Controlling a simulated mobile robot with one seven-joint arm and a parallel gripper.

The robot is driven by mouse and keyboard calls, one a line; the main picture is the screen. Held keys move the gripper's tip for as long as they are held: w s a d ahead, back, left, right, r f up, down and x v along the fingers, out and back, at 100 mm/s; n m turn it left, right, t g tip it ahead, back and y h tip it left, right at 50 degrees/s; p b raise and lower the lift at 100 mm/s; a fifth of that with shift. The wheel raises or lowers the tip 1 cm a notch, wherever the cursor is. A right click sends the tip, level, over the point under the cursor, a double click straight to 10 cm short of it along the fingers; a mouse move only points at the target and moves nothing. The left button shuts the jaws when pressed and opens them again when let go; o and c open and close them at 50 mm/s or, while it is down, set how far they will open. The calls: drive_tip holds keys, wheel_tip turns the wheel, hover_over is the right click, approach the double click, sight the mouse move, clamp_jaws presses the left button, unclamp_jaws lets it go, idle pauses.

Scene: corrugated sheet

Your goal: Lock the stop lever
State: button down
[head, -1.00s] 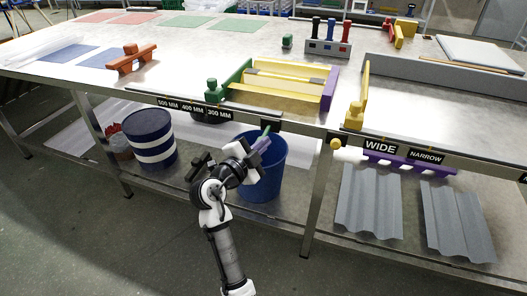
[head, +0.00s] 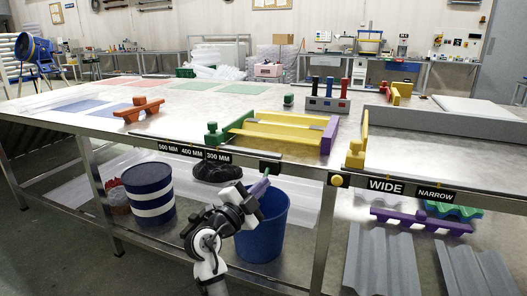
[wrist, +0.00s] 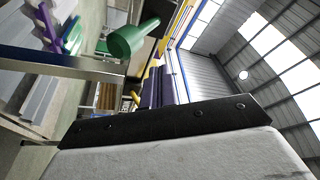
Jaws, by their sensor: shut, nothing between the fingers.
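A green-tipped handle (wrist: 132,40), which looks like the stop lever, is large in the wrist view beside the table's metal edge. In the head view a small green tip (head: 267,171) shows just under the front rail. My gripper (head: 259,187) is shut and empty, with its lilac fingers just below that tip, above the blue bin. I cannot tell whether they touch the lever. The fixture on the table has a green end block (head: 214,134), yellow bars (head: 275,133) and a purple end plate (head: 329,136).
The front rail carries labels (head: 194,152) for 500, 400 and 300 MM. A blue bin (head: 262,230) and a striped drum (head: 149,193) stand below. Corrugated sheets (head: 383,262) and a purple rack (head: 420,221) are at lower right. An orange tool (head: 139,110) lies on the table.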

wheel_tip(320, 180, up, 19)
drive_tip(key=p, duration=0.2)
drive_tip(key=shift+s+d+r+p, duration=0.15)
drive_tip(key=shift+p, duration=0.25)
